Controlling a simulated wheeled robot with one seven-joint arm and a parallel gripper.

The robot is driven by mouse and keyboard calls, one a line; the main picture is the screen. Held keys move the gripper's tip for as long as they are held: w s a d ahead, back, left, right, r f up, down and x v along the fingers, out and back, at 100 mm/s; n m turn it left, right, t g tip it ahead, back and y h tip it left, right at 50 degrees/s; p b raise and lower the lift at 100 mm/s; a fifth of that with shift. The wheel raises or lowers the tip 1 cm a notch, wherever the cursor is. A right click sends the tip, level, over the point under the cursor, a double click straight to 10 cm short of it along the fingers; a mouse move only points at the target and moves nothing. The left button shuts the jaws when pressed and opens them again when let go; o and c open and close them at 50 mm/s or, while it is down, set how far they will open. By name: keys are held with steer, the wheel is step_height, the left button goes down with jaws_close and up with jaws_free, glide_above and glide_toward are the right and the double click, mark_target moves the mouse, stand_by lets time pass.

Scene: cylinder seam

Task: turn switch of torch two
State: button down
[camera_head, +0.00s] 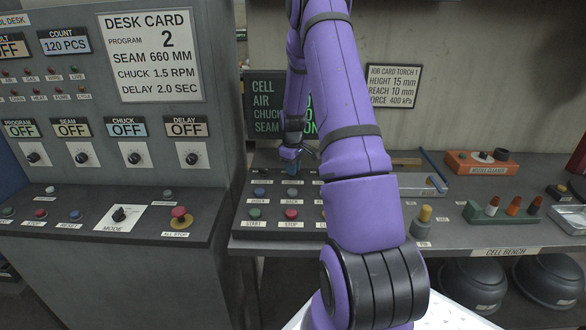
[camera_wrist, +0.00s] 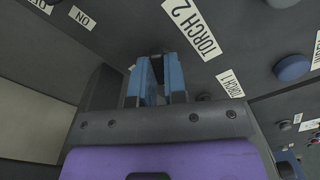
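The torch two switch sits at the TORCH 2 label (camera_wrist: 191,27), in the right of the wrist view's top middle. My gripper (camera_wrist: 159,80) has its two blue-padded fingers at the panel beside that label, a narrow gap between them. Something dark shows in the gap, but I cannot tell whether it is the switch or whether the fingers touch it. In the head view my gripper (camera_head: 293,168) is low over the back of the button panel (camera_head: 266,212). My arm and fingers hide the switch there.
Green (camera_head: 255,213) and red (camera_head: 291,214) buttons stand at the panel's front. A control desk (camera_head: 130,255) is on the left; a bench (camera_head: 460,235) with small parts extends right.

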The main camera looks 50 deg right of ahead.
steer(key=shift+m, duration=0.3)
steer(key=m, duration=1.1)
steer(key=shift+m, duration=0.4)
stand_by(0.5)
steer(key=c, duration=1.2)
jaws_free()
steer(key=shift+o, duration=0.2)
step_height(320, 180, up, 11)
